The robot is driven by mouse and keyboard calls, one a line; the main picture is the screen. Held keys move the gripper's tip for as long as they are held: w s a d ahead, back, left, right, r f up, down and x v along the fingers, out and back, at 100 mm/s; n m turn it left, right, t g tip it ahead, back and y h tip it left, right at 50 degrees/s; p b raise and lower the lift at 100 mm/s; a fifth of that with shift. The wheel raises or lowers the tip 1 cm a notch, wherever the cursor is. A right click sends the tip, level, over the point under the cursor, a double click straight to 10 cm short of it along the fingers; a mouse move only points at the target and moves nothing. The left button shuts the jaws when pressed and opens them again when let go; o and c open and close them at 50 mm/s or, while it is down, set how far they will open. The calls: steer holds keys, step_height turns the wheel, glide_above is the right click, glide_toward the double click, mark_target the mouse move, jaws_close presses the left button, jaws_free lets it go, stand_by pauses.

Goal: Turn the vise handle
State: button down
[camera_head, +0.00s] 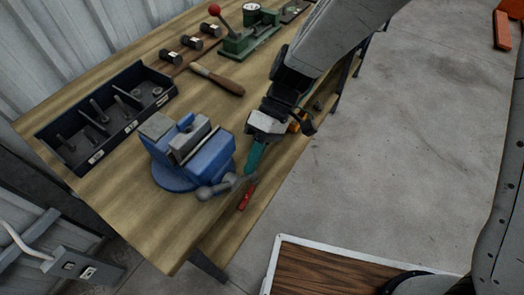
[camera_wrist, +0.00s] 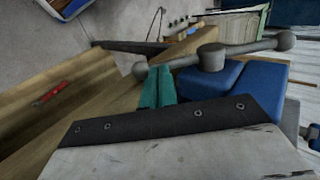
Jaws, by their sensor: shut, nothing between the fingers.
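The blue vise (camera_head: 205,160) is mounted near the front edge of the wooden bench, and its blue body (camera_wrist: 245,85) also fills the right of the wrist view. Its grey handle (camera_head: 216,189) is a bar with rounded ends through a hub at the vise's front. In the wrist view the handle (camera_wrist: 250,48) runs across, nearly level. My gripper (camera_head: 250,169) has teal fingers, shut together and empty, beside one end of the handle. In the wrist view the fingertips (camera_wrist: 157,69) sit close to the bar's left end; I cannot tell whether they touch it.
A red tool (camera_head: 246,197) lies on the bench near the edge by my fingers. A black bin of bolts (camera_head: 77,162) stands left of the vise. A wooden-handled tool (camera_head: 219,79) and a green press (camera_head: 246,42) lie farther back.

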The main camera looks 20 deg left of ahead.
steer(key=shift+s+f+g+y, duration=0.25)
steer(key=shift+f+g+y, duration=0.15)
steer(key=shift+f+g, duration=0.6)
steer(key=shift+r, duration=0.2)
steer(key=shift+a, duration=0.1)
steer(key=w+d+r, duration=0.3)
steer(key=w+r, duration=0.7)
steer(key=r, duration=0.1)
steer(key=s+a+f, duration=0.1)
steer(key=s+f, duration=0.2)
steer(key=s+a+f+t, duration=0.1)
steer(key=s+f, duration=0.2)
steer(key=s, duration=0.1)
steer(key=s+a+f+t+h, duration=0.1)
steer(key=s+f, duration=0.2)
steer(key=shift+s+f, duration=0.3)
steer(key=shift+f, duration=0.05)
steer(key=shift+d, duration=0.1)
